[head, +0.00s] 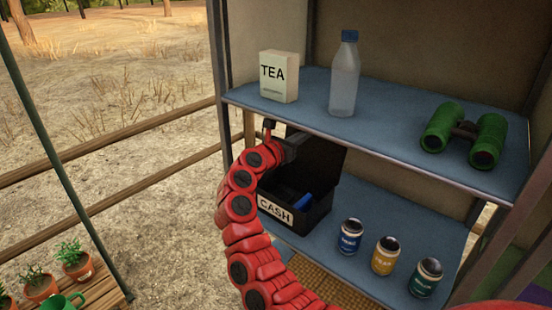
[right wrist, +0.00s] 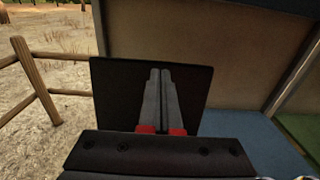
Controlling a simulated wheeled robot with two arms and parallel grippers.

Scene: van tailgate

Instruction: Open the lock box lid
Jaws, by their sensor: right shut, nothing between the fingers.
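The black lock box (head: 313,216), labelled CASH, stands on the lower shelf in the head view. Its lid (head: 327,158) is raised at the back, and the inside shows with a blue item (head: 303,201) in it. My right gripper (head: 289,149), on the red arm, is above the box at the left part of the raised lid. In the right wrist view the lid (right wrist: 108,95) stands as a dark panel behind my right gripper (right wrist: 160,72), whose fingers are together and empty. Whether the fingertips touch the lid I cannot tell. My left gripper is not in view.
The upper shelf (head: 390,125) is close above the box and holds a tea carton (head: 280,77), a bottle (head: 344,75) and green binoculars (head: 465,135). Blue (head: 349,237), yellow (head: 385,256) and green (head: 425,278) jars stand right of the box.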

